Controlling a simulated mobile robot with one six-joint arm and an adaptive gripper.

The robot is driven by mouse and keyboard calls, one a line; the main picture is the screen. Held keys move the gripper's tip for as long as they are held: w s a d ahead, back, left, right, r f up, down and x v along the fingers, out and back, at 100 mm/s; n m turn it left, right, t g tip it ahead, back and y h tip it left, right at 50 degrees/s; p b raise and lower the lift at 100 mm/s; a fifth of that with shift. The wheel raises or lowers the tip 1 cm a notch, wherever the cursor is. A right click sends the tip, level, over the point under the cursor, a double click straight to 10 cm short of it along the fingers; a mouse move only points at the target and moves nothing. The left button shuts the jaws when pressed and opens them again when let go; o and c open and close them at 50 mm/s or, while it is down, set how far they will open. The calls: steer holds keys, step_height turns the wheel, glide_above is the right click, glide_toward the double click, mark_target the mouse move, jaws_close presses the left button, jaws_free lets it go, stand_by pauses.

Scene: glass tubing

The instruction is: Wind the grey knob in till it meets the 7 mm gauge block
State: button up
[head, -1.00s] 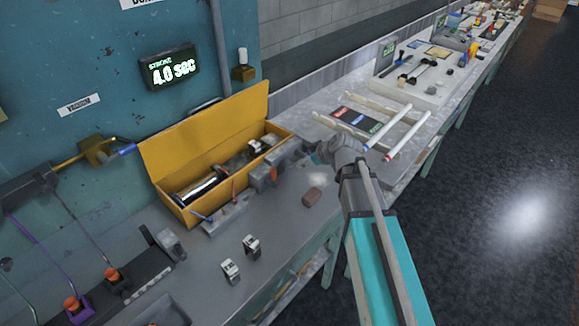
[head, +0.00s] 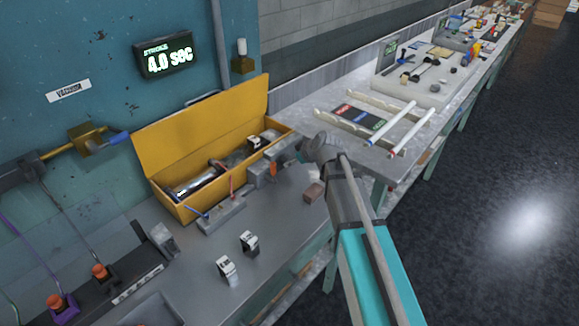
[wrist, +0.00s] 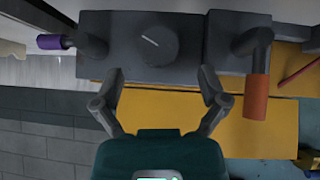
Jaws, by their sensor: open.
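In the wrist view the grey knob (wrist: 152,43), round with a white line on its face, sits on a dark grey block (wrist: 100,65). My gripper (wrist: 160,72) is open and empty, its two fingertips apart on either side of the near edge of the knob; I cannot tell whether they touch it. In the head view my arm hides the fingers. Two small black-and-white blocks, a nearer one (head: 228,271) and a farther one (head: 250,243), stand on the bench. Their markings are too small to read, so I cannot tell which is the 7 mm gauge block.
An orange handle (wrist: 257,97) and a purple handle (wrist: 55,42) stick out on either side of the knob. An open yellow box (head: 205,140) holds a dark cylinder (head: 195,182) and other parts. A brown block (head: 315,191) lies on the bench. The bench front right is clear.

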mark_target(286, 160)
steer(key=shift+b+x, duration=1.3)
steer(key=shift+x, duration=1)
steer(key=c, duration=1.1)
steer(key=shift+d, duration=0.1)
steer(key=shift+c, duration=0.2)
